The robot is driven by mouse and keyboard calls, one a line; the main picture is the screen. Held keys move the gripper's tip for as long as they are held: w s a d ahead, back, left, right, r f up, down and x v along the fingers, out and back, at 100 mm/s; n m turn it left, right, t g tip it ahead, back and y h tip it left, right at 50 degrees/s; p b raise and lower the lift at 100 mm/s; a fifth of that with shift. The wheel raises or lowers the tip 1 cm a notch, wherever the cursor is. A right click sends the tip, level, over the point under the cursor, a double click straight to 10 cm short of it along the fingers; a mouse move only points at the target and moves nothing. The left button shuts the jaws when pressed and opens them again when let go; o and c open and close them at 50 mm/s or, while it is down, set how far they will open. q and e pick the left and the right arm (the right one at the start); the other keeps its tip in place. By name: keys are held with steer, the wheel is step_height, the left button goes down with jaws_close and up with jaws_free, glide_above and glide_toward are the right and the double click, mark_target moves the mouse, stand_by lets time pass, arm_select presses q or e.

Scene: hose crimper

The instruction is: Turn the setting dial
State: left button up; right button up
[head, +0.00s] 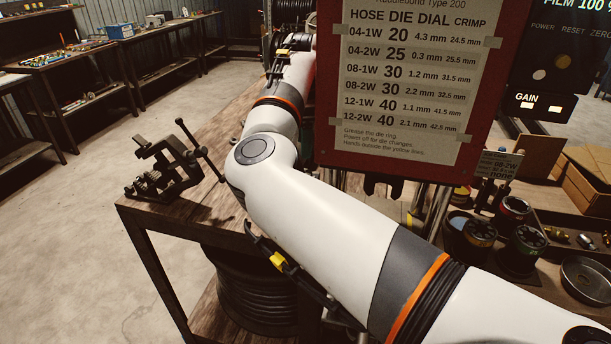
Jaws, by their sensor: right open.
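The red-framed hose die dial chart (418,85) hangs at the top centre and lists die sizes and dial numbers. A dark panel (519,62) is at the top right, with small round fittings and a lit GAIN label. I cannot tell whether either fitting is the setting dial. My right arm crosses the view from the lower right and bends up at the bench. My right gripper (281,58) is small and partly hidden at its far end, beside the chart's left edge. It is open, and I see nothing held in it. My left gripper is not in view.
A black clamp-like tool (165,176) stands on the left corner of the wooden bench (195,212). A coiled hose (245,295) sits below. Several dies (478,232), a metal dish (586,277) and cardboard boxes (588,180) are at the right. The left floor is clear.

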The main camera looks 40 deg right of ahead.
step_height(320, 180, down, 8)
steer(key=b, duration=0.5)
steer(key=shift+f, duration=0.2)
steer(key=shift+c, duration=0.3)
steer(key=c, duration=0.9)
